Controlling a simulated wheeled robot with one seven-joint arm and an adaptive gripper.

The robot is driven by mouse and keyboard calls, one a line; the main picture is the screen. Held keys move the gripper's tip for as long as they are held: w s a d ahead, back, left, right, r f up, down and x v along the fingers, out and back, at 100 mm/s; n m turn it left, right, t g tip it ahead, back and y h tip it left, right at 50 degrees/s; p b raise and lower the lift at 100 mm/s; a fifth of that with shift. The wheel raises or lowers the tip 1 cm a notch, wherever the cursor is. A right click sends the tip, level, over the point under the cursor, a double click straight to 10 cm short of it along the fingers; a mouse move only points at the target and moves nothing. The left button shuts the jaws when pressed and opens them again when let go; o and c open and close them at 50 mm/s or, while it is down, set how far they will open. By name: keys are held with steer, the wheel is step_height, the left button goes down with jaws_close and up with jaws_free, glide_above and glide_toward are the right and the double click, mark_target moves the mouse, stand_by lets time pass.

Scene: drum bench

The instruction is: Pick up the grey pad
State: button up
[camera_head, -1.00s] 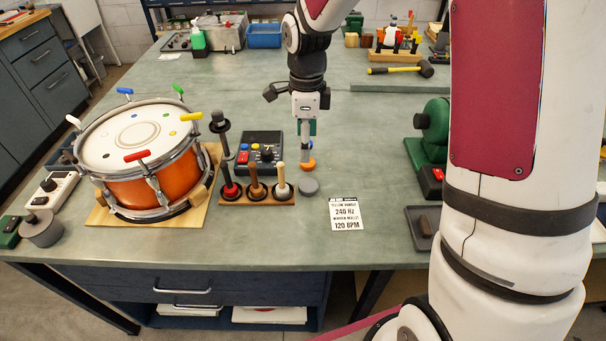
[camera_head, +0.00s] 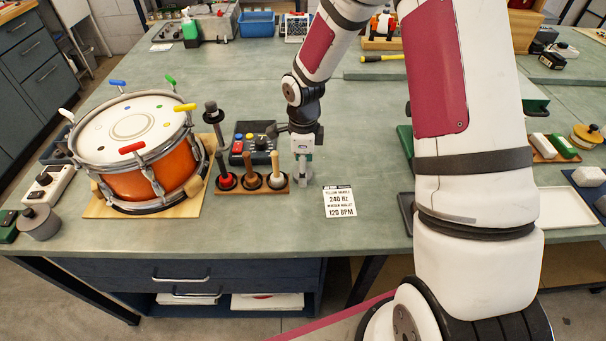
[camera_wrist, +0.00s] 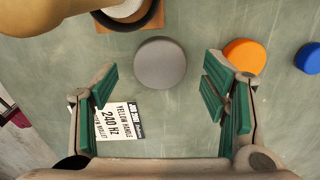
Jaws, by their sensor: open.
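The grey pad (camera_wrist: 160,63) is a flat round disc lying on the bench top in the wrist view. My gripper (camera_wrist: 158,88) is open above the bench. Its green-padded fingers stand to either side of the pad's line, with the pad between and slightly beyond the fingertips in the picture. Nothing is held. In the head view my gripper (camera_head: 303,168) points down just right of the mallet rack and largely hides the pad.
The mallet rack (camera_head: 250,184) with upright handles stands close left of my gripper. An orange disc (camera_wrist: 245,56) and a blue disc (camera_wrist: 309,58) lie to the right in the wrist view. A printed card (camera_head: 339,203) lies nearby. The drum (camera_head: 136,142) is further left.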

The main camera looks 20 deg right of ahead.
steer(key=shift+f, duration=0.6)
steer(key=c, duration=1.3)
